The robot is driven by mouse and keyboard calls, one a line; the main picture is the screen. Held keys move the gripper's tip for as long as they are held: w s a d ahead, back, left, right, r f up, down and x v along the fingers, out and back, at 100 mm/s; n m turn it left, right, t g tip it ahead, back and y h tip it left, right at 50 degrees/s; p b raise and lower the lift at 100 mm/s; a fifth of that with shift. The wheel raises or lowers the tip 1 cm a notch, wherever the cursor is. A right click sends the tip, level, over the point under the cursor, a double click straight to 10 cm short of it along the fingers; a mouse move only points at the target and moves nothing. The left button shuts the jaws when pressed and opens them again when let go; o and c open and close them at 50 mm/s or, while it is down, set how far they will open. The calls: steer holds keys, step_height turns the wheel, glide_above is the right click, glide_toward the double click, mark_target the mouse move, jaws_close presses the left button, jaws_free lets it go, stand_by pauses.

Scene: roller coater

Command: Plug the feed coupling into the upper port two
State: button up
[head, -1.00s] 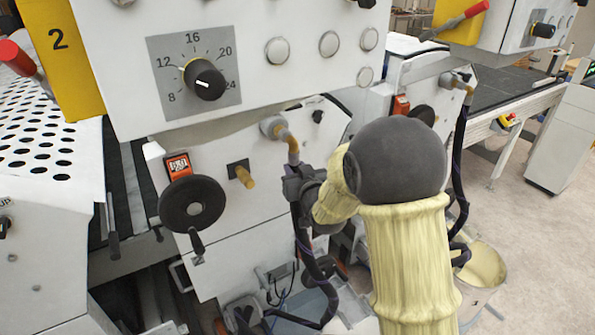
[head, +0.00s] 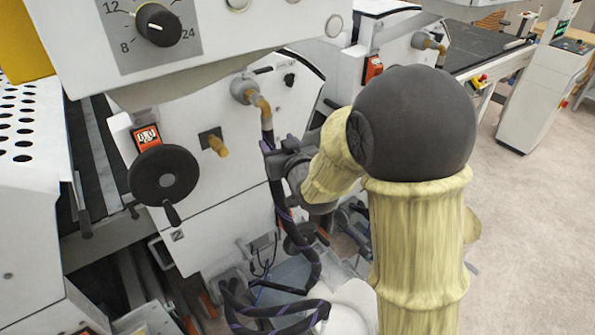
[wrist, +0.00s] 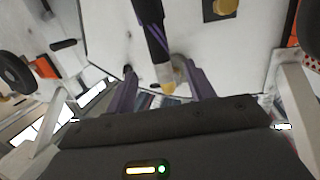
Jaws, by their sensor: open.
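The feed coupling (wrist: 167,76) is the brass-coloured end of the dark, purple-striped hose (head: 277,195). In the head view, the hose end meets the brass elbow (head: 263,107) on the grey round upper port (head: 242,88) of the near machine. The hose hangs down from there and loops low. My gripper (head: 270,150) is beside the hose just below the elbow. In the wrist view, my gripper (wrist: 155,73) is open, with the hose end seen between its two purple fingers, a gap on each side. I cannot tell how firmly the coupling is seated.
A brass stub on a dark square plate (head: 213,142) is left of and below the port. A black handwheel (head: 165,175) and red-orange switch (head: 146,137) are further left. A second machine with a similar elbow (head: 430,42) stands behind. Open floor (head: 530,230) lies right.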

steer(key=b+v, duration=0.4)
steer(key=v, duration=0.7)
steer(key=shift+s, duration=0.2)
steer(key=shift+d, duration=0.1)
stand_by(0.3)
steer(key=s+d+f+m+g+h, duration=0.25)
steer(key=d+f+g+h, duration=0.45)
steer(key=f, duration=0.5)
steer(key=s+d+f+m+g, duration=0.1)
steer(key=s+d+f+g, duration=0.2)
steer(key=s, duration=0.2)
steer(key=s+d+f+g+y, duration=0.1)
steer(key=s+d+f+g, duration=0.1)
steer(key=s, duration=0.3)
steer(key=shift+s+d+f+m+g, duration=0.4)
steer(key=shift+d+f, duration=0.1)
steer(key=shift+f, duration=0.25)
steer(key=shift+w, duration=0.1)
